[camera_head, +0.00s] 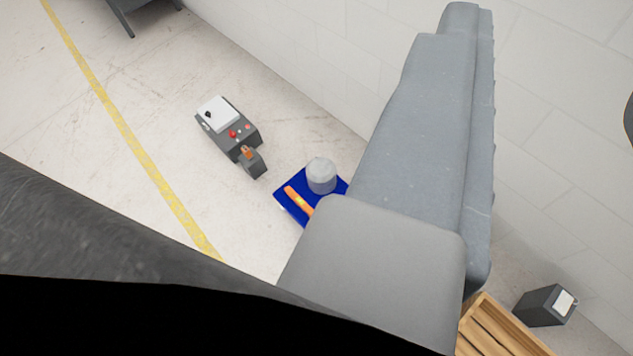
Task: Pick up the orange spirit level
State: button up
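The orange spirit level (298,201) lies on a blue mat or tray (284,196) on the floor, near the middle of the head camera view. It looks like a short orange bar with a brighter spot at its middle. A light grey cylinder (321,175) stands beside it on the same blue surface. The large grey shape in front hides the lower right part of the blue surface and may cover the level's lower end. My gripper's fingers do not show in this view.
A dark control box (228,128) with a red button stands upper left of the mat. A wooden pallet or crate (490,330) and dark box (545,305) are lower right. Floor is clear leftward.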

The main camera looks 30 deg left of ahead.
aim_at(291, 193)
jog(key=u, duration=0.55)
jog(key=i, duration=1.45)
jog(key=u, duration=0.85)
